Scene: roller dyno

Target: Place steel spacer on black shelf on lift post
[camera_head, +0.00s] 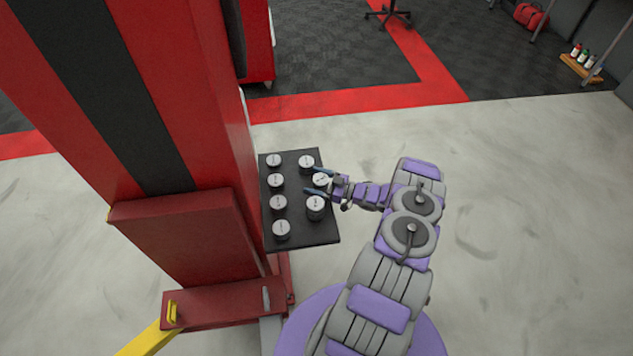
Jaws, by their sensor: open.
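The black shelf (300,233) sticks out from the right side of the red lift post (186,95). Several round steel spacers stand on it in two rows, among them one at the front left (281,229) and one at the back right (306,162). My gripper (318,180) is over the shelf's right edge, its two fingers apart and pointing left. One steel spacer (320,179) sits between the open fingers; whether they touch it I cannot tell. Another spacer (316,206) stands just in front of the nearer finger.
The post's red lower bracket (224,303) and a yellow arm (144,340) are at the lower left. A red cabinet (257,40) stands behind the shelf. The grey floor (530,220) to the right is clear.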

